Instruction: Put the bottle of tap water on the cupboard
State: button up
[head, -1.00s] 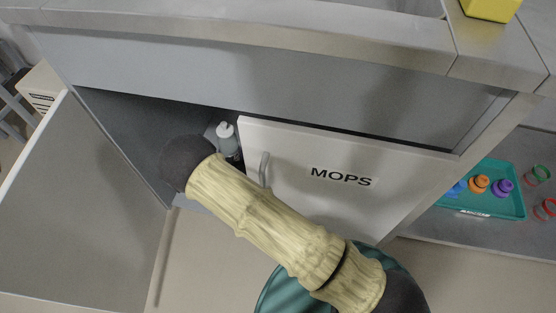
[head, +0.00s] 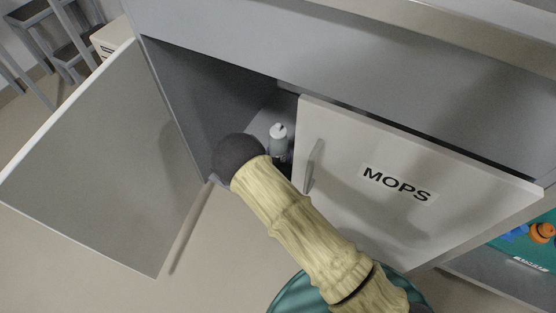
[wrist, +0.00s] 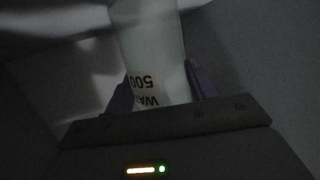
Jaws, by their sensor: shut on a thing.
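The bottle (head: 278,140) is pale with a white cap and shows in the head view inside the dark opening of the grey cupboard (head: 330,60). In the wrist view the bottle (wrist: 150,45) stands between my fingers, with a label reading "WA" and "500" upside down. My gripper (wrist: 161,88) is shut on the bottle, with purple fingers on both sides. In the head view my arm reaches into the opening and hides the gripper and the bottle's lower part.
The left door (head: 110,160) stands wide open. The right door (head: 400,185), marked MOPS, has a handle and stands close beside my arm. A teal tray (head: 520,250) with small coloured things lies at the far right. A step stool (head: 60,40) stands at the upper left.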

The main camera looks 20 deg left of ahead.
jog(key=shift+f+b, duration=0.45)
jog(key=shift+f, duration=0.8)
jog(key=shift+f, duration=0.15)
jog(key=o, duration=1)
jog(key=shift+r, duration=0.25)
jog(key=shift+s+r+p, duration=0.1)
jog(key=shift+s+p, duration=0.2)
jog(key=p+v, duration=0.5)
jog(key=v, duration=0.6)
jog(key=shift+s, duration=0.2)
